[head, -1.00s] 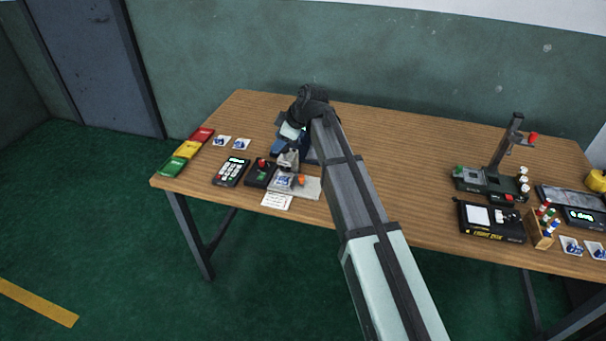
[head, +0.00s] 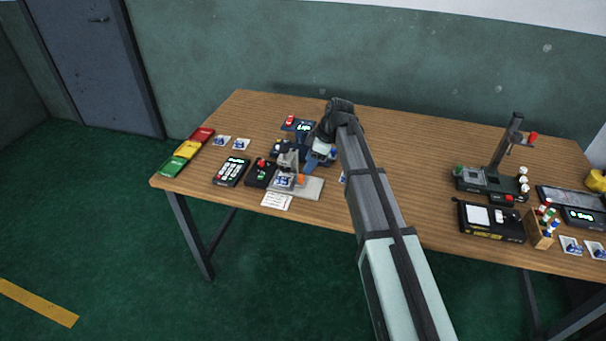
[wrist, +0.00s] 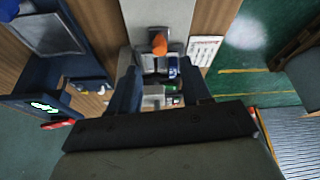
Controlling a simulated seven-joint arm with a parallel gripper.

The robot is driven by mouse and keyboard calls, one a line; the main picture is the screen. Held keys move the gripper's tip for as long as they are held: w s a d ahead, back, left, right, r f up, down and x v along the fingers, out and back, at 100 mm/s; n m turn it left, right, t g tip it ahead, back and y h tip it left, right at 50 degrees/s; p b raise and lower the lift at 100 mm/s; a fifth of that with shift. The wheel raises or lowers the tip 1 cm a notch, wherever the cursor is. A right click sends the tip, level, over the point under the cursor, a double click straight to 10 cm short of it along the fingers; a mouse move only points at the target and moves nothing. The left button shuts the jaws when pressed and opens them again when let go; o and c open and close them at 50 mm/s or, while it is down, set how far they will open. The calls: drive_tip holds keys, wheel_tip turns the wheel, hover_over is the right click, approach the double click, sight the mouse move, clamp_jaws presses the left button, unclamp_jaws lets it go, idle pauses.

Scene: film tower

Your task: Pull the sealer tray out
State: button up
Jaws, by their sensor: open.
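The sealer tray (head: 312,188) is a light grey plate on the table with an orange knob (head: 301,178) on it. A blue-and-white packet (head: 283,180) lies at its left end, by the sealer's grey head (head: 288,160). In the wrist view the tray (wrist: 157,12) runs up from the orange knob (wrist: 158,42), with the packet (wrist: 172,66) below the knob. My gripper (head: 318,158) is above and behind the tray's right part, apart from it. In the wrist view my gripper (wrist: 160,85) is open, its blue fingers either side of the packet and sealer area, with nothing held.
Left of the sealer are a black box with a red knob (head: 260,172) and a keypad device (head: 231,172). A white card (head: 277,200) lies in front. A display unit (head: 300,127) stands behind.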

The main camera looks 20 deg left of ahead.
sight(302, 176)
drive_tip(key=x, duration=0.6)
drive_tip(key=shift+a+f, duration=0.15)
drive_tip(key=shift+f, duration=0.05)
drive_tip(key=shift+c, duration=0.5)
clamp_jaws()
